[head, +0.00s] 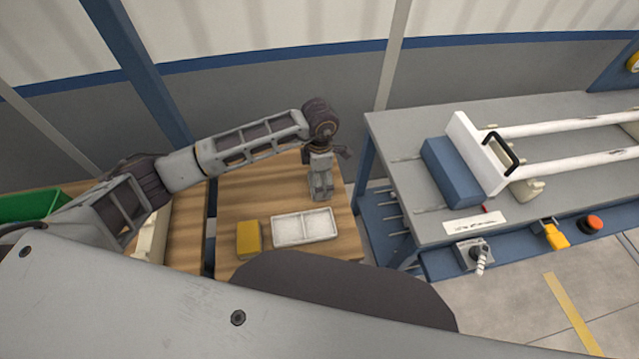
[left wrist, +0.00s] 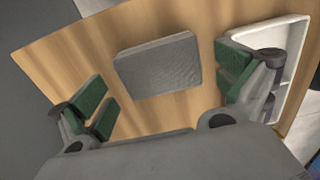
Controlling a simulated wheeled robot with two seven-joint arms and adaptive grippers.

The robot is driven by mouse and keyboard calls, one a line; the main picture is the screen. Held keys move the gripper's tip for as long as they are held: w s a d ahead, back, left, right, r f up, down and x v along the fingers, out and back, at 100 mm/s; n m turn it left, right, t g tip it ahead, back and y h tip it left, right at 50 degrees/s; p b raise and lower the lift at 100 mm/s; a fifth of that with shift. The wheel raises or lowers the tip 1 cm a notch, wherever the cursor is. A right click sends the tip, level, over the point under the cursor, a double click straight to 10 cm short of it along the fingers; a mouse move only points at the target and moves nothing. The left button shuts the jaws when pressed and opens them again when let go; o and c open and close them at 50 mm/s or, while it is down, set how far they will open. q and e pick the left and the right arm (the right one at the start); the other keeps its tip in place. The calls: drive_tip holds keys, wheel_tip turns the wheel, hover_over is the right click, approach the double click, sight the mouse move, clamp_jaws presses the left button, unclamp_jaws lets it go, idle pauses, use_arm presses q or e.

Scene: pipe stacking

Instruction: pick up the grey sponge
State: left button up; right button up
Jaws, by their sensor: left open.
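The grey sponge (left wrist: 158,66) lies flat on the wooden table in the left wrist view, a rectangular block with a rough top. My left gripper (left wrist: 164,88) is open, with its green-padded fingers on either side of the sponge's position in the picture. The sponge sits ahead of the fingers and nothing is held; I cannot tell the exact height gap. In the head view my left gripper (head: 320,188) points down over the table, and I cannot clearly tell the sponge from it there. My right gripper is not in view.
A white divided tray (head: 304,227) and a yellow sponge (head: 249,239) lie on the wooden table (head: 240,190), nearer my body. The tray also shows beside the right finger (left wrist: 296,40). A grey workbench (head: 420,190) with pipes stands to the right. A green bin (head: 30,205) is far left.

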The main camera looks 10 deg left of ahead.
use_arm(q)
wheel_tip(320, 180, down, 2)
drive_tip(key=shift+f, duration=0.4)
drive_tip(key=c, duration=0.8)
use_arm(e)
drive_tip(key=shift+s+a+r, duration=0.15)
drive_tip(key=shift+s+r, duration=0.05)
drive_tip(key=shift+s, duration=0.2)
